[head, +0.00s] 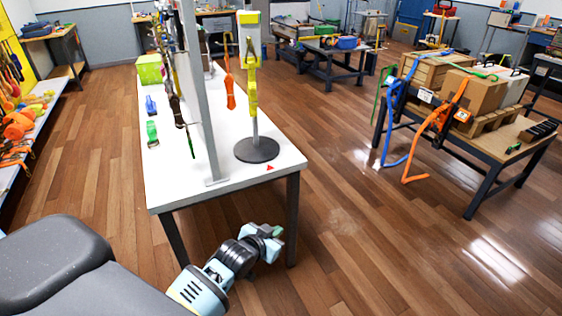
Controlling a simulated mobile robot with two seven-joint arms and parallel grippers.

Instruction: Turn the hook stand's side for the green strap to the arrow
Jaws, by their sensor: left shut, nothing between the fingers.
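The hook stand (257,149) has a round dark base and a grey upright post near the white table's front right corner. A yellow plate tops the post, and a yellow strap (251,80) hangs on the side facing me. An orange strap (230,86) hangs at its left. I cannot tell which side is for the green strap. A small red arrow (270,167) lies on the tabletop just in front of the base. My left gripper (279,234) is shut and empty, low in front of the table and apart from the stand. My right gripper is not in view.
The white table (225,171) carries a tall grey panel frame (200,90) with dark straps, left of the stand. A workbench with strapped boxes (472,92) stands right. Open floor lies between.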

